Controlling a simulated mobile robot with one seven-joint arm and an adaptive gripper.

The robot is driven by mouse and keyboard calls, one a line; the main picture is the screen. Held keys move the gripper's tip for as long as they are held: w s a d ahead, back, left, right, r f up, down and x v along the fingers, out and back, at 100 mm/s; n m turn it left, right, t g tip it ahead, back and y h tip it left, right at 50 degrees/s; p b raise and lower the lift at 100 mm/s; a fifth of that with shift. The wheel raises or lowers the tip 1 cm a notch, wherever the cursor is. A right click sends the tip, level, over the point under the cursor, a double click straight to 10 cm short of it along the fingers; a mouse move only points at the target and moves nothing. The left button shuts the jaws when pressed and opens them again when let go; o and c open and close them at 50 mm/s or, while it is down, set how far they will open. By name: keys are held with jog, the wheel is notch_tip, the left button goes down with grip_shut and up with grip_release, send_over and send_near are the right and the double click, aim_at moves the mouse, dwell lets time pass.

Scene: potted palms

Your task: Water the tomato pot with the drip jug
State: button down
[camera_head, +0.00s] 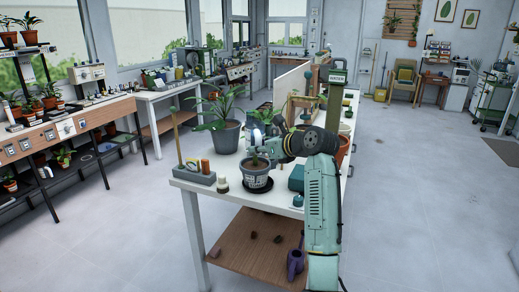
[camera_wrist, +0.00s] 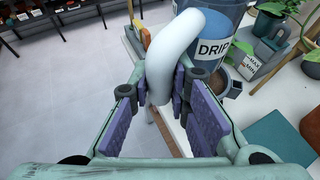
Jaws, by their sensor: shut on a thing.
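The drip jug (camera_wrist: 228,22) is blue with a white label reading "DRIP" and a thick white handle (camera_wrist: 172,50). In the wrist view, the purple-padded fingers of my gripper (camera_wrist: 158,112) are shut on this handle. In the head view, my gripper (camera_head: 266,146) is low over the near end of the white table; the jug is small and partly hidden there. Just below it stands a grey pot (camera_head: 257,181) with a pale label, dark soil and a small seedling, on a black saucer. Its label is too small to read, so I cannot tell whether it is the tomato pot.
A large leafy plant in a dark pot (camera_head: 224,137) stands behind left. A grey tool caddy (camera_head: 194,175) and a small white bottle (camera_head: 222,184) are at the table's left edge. A purple watering can (camera_head: 295,263) is on the lower shelf. The floor right is clear.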

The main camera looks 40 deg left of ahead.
notch_tip(320, 180, down, 7)
jog(key=g+h, duration=0.1)
jog(key=h, duration=0.1)
jog(key=shift+s+d+r+m, duration=0.2)
jog(key=shift+s+d+m, duration=0.1)
jog(key=shift+d+m, duration=0.1)
dwell(0.4)
jog(key=shift+r, duration=0.25)
jog(key=shift+s+r+g, duration=0.1)
jog(key=shift+r+g, duration=0.2)
jog(key=shift+g, duration=0.1)
jog(key=shift+h, duration=0.3)
jog(key=shift+r+m, duration=0.25)
jog(key=shift+m, duration=0.05)
